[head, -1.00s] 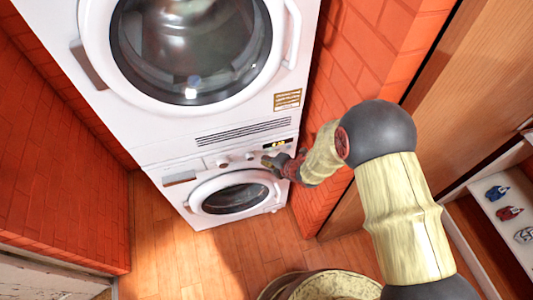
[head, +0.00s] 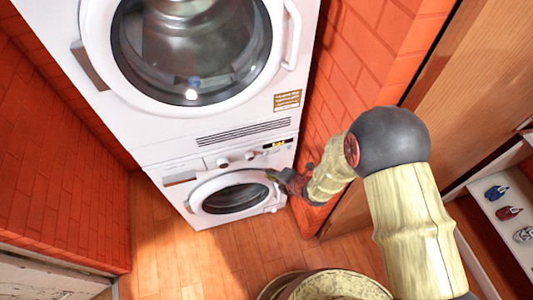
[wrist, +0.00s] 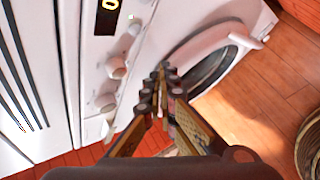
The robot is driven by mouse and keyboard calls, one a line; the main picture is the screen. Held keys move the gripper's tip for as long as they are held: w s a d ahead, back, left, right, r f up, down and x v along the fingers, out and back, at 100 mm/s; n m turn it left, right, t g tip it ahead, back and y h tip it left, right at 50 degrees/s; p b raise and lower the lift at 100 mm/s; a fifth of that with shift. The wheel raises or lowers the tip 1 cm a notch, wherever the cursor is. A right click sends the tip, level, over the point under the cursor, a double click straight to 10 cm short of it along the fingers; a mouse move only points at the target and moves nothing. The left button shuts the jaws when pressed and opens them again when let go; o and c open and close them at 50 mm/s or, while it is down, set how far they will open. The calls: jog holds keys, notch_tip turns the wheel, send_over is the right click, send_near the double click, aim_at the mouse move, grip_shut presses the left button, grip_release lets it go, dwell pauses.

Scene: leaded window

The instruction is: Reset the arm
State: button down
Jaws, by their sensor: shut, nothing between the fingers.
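My gripper (head: 272,175) is in front of the lower white machine, near the upper right of its round door (head: 235,197). In the wrist view my gripper (wrist: 162,72) shows its two fingers together at the tips, with nothing between them. The fingertips overlap the door's white rim in that view; I cannot tell whether they touch it. My arm reaches in from the right, bent at the dark grey joint. The lower machine's control panel (wrist: 120,60) has several white knobs and a lit display.
A larger white machine (head: 160,128) with a round glass door stands on top. Brick walls (head: 60,150) flank the machines. A round basket (head: 330,285) stands on the wooden floor at the front. A shelf (head: 500,215) with shoes is at the right. Floor left of the basket is clear.

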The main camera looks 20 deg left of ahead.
jog(key=shift+n, duration=0.3)
jog(key=s+a+r+n+g+y, duration=0.25)
jog(key=s+n+g, duration=0.25)
jog(key=s+n, duration=0.75)
jog(key=s+d+r+n+g+h, duration=0.1)
jog(key=s+d+r+n+g, duration=0.1)
jog(key=r+n, duration=0.4)
jog(key=s+d+r+n+g+h, duration=0.1)
jog(key=s+d+r+n, duration=0.1)
jog(key=r+n, duration=0.5)
jog(key=d+r+n+t+h, duration=0.4)
jog(key=d+r+n, duration=0.3)
jog(key=d+r, duration=0.5)
jog(key=s+d+r+n+t+h, duration=0.1)
jog(key=d+r+n+t+h, duration=0.2)
jog(key=d+r+n, duration=0.4)
jog(key=d+r+h, duration=0.1)
jog(key=d+r, duration=0.4)
jog(key=d, duration=0.5)
jog(key=shift+s+n+t, duration=0.3)
jog(key=shift+n+t, duration=0.05)
jog(key=shift+t, duration=0.05)
